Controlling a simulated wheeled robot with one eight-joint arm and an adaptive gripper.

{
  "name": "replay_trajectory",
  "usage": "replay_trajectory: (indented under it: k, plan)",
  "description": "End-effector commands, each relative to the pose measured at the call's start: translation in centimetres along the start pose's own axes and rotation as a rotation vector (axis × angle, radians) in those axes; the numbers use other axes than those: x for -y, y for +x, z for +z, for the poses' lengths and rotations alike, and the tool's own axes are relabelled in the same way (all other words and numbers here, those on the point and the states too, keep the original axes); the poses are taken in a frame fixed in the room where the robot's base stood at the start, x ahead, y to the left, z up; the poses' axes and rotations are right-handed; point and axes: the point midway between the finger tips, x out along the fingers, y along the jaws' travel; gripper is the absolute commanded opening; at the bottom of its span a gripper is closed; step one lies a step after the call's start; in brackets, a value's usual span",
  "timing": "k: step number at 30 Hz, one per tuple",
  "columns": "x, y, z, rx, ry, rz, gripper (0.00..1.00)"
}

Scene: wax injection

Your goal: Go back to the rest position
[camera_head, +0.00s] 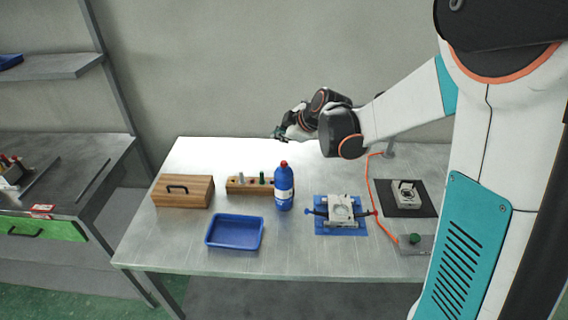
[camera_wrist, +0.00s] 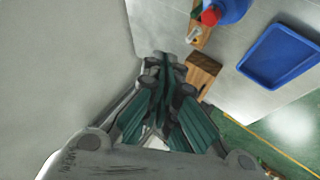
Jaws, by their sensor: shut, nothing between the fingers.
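My gripper (camera_head: 279,134) is at the end of my arm, above the back of the metal table (camera_head: 190,243). It is empty and apart from everything on the table. In the wrist view its green-padded fingers (camera_wrist: 163,62) are closed together. The arm comes in from the right side of the head view. The table's back edge is partly hidden behind the arm.
On the table are a wooden box (camera_head: 183,191), a blue tray (camera_head: 235,232), a wooden rack (camera_head: 236,186), a blue bottle (camera_head: 284,188) with a red cap, a metal mould on a blue mat (camera_head: 341,229) and a black mat (camera_head: 420,207). An orange hose (camera_head: 369,185) runs at right.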

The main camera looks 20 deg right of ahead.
Motion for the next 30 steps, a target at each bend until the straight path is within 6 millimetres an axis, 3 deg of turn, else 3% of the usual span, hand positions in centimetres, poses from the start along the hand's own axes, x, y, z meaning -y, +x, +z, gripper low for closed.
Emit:
replay_trajectory:
  k: [16, 20, 30]
  plan:
    - [0.6, -0.8, -0.1, 0.008, 0.027, -0.002, 0.00]
    - [2.2, -2.9, -0.4, 0.033, 0.110, -0.006, 0.00]
    - [9.1, -10.4, 0.2, 0.130, 0.435, 0.011, 0.00]
